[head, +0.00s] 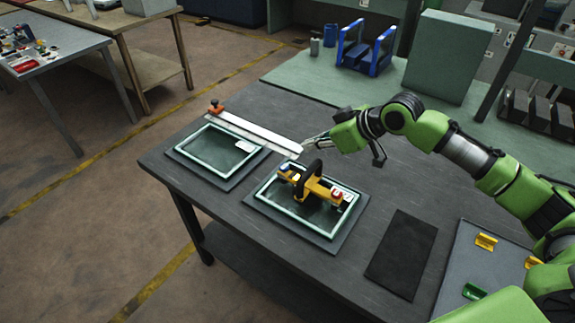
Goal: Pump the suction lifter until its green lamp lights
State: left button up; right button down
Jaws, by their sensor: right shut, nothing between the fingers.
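The suction lifter (316,187), yellow with a black arched handle (307,180), sits on a framed glass pane (300,213) on the dark table. A blue-and-white part shows at its left end and a red-and-white part at its right end. I cannot make out a lit green lamp at this size. My right gripper (306,148), on a green arm from the right, is shut and empty. It is above and behind the lifter in the picture, apart from it, near the end of a white bar. My left gripper is not in view.
A second framed pane (214,150) lies to the left, with the white bar (255,133) and an orange clamp (215,106) behind it. A dark mat (402,254) lies right of the lifter. A grey tray (465,265) holds yellow and green pieces. Blue stands (366,50) are at the back.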

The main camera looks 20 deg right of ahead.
jog(key=shift+s+d+b, duration=0.15)
jog(key=shift+d+b, duration=0.05)
jog(key=shift+b, duration=0.1)
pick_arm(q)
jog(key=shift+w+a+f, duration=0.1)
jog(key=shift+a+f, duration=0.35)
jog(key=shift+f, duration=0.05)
pick_arm(e)
jog(key=shift+d+r, duration=0.2)
jog(key=p, duration=0.3)
send_over(282, 165)
jog(key=s+d, duration=0.2)
jog(key=s, duration=0.1)
notch_tip(282, 165, down, 6)
jog(key=shift+w+a+f, duration=0.15)
jog(key=shift+f, duration=0.1)
notch_tip(282, 165, down, 3)
jog(key=shift+f+p, duration=0.2)
jog(key=shift+p, duration=0.55)
jog(key=shift+f, duration=0.5)
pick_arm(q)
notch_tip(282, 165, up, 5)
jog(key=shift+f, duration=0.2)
pick_arm(e)
jog(key=shift+w, duration=0.1)
